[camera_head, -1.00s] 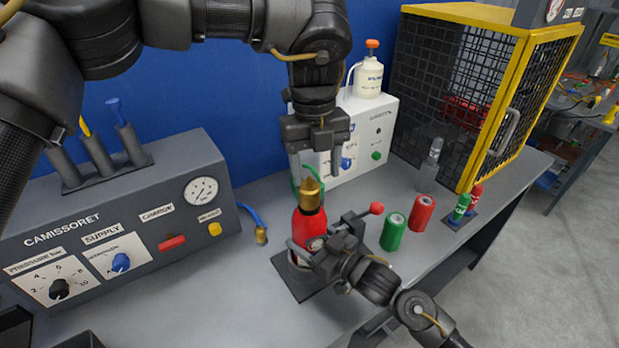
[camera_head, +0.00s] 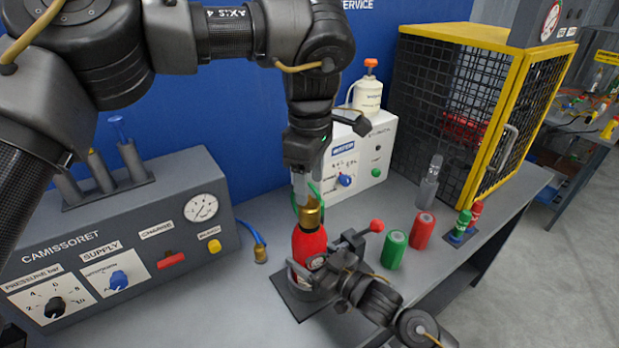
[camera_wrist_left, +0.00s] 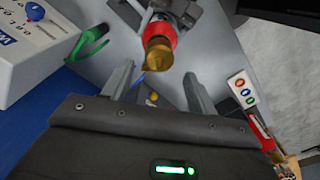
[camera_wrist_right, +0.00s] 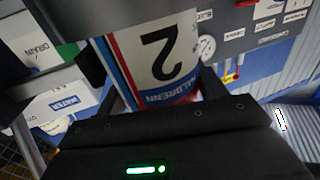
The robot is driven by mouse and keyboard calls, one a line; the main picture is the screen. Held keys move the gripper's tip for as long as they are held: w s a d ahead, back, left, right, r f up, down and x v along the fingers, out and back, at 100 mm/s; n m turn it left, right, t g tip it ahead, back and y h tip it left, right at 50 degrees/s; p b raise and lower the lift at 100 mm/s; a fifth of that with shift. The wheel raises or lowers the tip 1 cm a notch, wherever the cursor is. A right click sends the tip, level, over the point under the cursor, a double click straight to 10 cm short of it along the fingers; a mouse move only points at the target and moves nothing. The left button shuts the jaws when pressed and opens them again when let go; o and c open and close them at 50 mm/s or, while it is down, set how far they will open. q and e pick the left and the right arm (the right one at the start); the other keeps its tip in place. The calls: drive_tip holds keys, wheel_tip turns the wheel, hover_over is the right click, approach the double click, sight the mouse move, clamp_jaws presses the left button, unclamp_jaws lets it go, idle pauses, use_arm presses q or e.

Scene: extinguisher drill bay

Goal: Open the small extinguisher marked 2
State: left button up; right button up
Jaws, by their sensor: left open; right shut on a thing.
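The small extinguisher (camera_head: 309,243) is red with a brass cap (camera_head: 311,216) and stands upright on a dark base plate (camera_head: 287,291). Its white label with a black 2 (camera_wrist_right: 160,58) fills the middle of the right wrist view. My right gripper (camera_head: 322,268) is shut on the extinguisher's body. My left gripper (camera_head: 304,190) points down just above the cap. In the left wrist view its two fingers are apart and empty, with the brass cap (camera_wrist_left: 157,56) beyond the tips. I cannot tell the exact gap between fingertips and cap.
A grey supply console (camera_head: 125,255) stands left, with a brass-ended blue hose (camera_head: 255,243) beside it. A white box (camera_head: 362,165) is behind. Green (camera_head: 394,249) and red (camera_head: 423,231) cylinders stand right, near a yellow-framed mesh cage (camera_head: 480,115). The table's front middle is mostly clear.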

sight(309, 211)
use_arm(q)
drive_tip(key=shift+m, duration=1.1)
use_arm(e)
drive_tip(key=shift+f, duration=0.1)
use_arm(q)
drive_tip(key=shift+f, duration=0.15)
drive_tip(key=shift+f, duration=3.9)
drive_tip(key=shift+c, duration=0.5)
